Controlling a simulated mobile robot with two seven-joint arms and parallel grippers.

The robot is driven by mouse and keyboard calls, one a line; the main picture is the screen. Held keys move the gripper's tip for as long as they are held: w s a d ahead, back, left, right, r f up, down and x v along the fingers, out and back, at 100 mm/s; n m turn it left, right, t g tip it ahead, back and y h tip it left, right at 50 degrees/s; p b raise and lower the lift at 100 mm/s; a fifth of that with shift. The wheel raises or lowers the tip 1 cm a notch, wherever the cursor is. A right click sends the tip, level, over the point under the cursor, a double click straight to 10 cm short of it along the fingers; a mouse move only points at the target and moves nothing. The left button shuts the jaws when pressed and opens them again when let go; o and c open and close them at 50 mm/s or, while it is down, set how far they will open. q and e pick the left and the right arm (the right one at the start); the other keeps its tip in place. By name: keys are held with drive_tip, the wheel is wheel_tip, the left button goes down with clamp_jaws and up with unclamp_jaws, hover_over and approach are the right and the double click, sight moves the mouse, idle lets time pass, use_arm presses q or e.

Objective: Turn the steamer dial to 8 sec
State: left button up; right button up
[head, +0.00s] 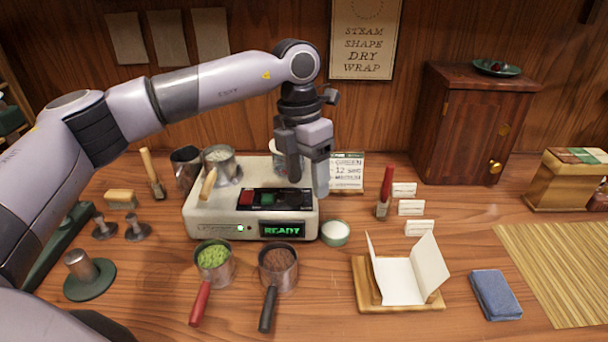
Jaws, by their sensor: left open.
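The steamer (225,218) is a cream box at the middle of the table, with a green "READY" display (282,229) on its front. Its black top panel carries a red button (246,198) and a green button (267,199). The dial (293,199) appears as a dark shape at the panel's right end; its setting cannot be read. My left gripper (308,180) is open, pointing down over the steamer's right end, with one finger just above the dial area and the other to its right. Contact cannot be told. My right gripper is not in view.
A card (347,171) reading "12 sec" stands behind the gripper. A small bowl of white powder (335,233) sits close to the steamer's right. Handled cups of green leaf (214,262) and brown leaf (278,266) stand in front. A wooden stand with white paper (400,283) is at right.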

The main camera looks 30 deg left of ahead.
sight(294, 192)
use_arm(q)
drive_tip(key=shift+n+y, duration=0.3)
drive_tip(key=shift+y, duration=0.4)
drive_tip(key=a, duration=0.1)
drive_tip(key=w+a+r, duration=0.1)
drive_tip(key=a+r, duration=0.1)
drive_tip(key=shift+w, duration=0.25)
drive_tip(key=shift+a, duration=0.25)
wheel_tip(294, 192, down, 7)
drive_tip(key=shift+r+p, duration=0.1)
drive_tip(key=shift+p, duration=0.35)
drive_tip(key=shift+c, duration=0.4)
drive_tip(key=c, duration=1)
